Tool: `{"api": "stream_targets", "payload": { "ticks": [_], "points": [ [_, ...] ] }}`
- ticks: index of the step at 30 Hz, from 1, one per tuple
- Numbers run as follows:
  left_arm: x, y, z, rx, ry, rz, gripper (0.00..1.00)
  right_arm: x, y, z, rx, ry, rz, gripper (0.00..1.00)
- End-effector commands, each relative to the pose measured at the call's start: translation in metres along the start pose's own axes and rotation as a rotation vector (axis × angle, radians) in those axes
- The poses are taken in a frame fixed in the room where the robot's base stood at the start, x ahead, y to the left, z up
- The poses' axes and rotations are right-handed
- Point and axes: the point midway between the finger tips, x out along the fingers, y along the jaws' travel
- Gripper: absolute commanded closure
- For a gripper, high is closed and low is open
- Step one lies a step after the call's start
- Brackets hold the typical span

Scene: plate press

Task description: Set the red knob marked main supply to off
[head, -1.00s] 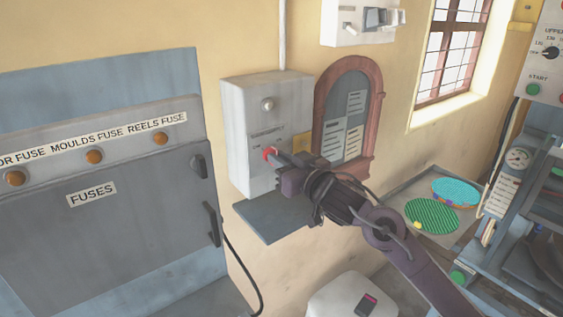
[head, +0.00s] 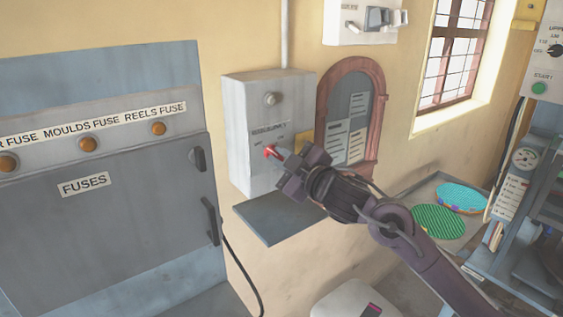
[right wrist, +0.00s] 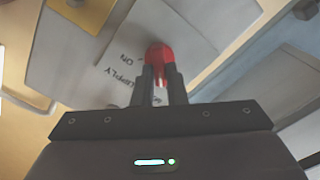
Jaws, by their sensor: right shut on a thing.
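The red knob (head: 270,152) sits on the front of a grey wall box (head: 250,100), below a small round lamp (head: 270,99). In the right wrist view the red knob (right wrist: 159,60) is between the fingertips, and the lettering "SUPPLY" and "ON" shows beside it. My right gripper (head: 281,156) is shut on the knob; it also shows in the right wrist view (right wrist: 160,82). The fingers hide part of the knob and the lettering around it. My left gripper is not in view.
A small grey shelf (head: 270,222) juts out under the box. A fuse cabinet (head: 100,230) stands at left. An arched wooden-framed board (head: 375,110) hangs to the right of the box. A tray with green and blue discs (head: 440,221) lies further right.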

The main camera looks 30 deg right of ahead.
Motion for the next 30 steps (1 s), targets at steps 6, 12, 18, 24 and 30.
{"api": "stream_targets", "payload": {
  "ticks": [6, 12, 18, 24, 30],
  "points": [
    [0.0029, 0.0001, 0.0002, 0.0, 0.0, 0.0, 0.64, 0.0001, -0.0016, 0.0009, -0.038, -0.002, -0.003, 1.0],
    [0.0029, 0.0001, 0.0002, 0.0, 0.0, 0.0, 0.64, 0.0001, -0.0015, 0.0007, -0.046, -0.002, -0.003, 1.0],
    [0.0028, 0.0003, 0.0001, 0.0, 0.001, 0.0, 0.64, 0.0002, -0.0016, 0.0008, -0.045, -0.002, -0.004, 1.0],
    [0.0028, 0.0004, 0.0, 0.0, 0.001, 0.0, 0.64, 0.0001, -0.0012, 0.0006, -0.044, -0.002, -0.003, 0.66],
    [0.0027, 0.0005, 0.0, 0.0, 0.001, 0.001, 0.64, 0.0001, -0.0007, 0.0003, -0.043, -0.001, -0.001, 0.66]
  ]
}}
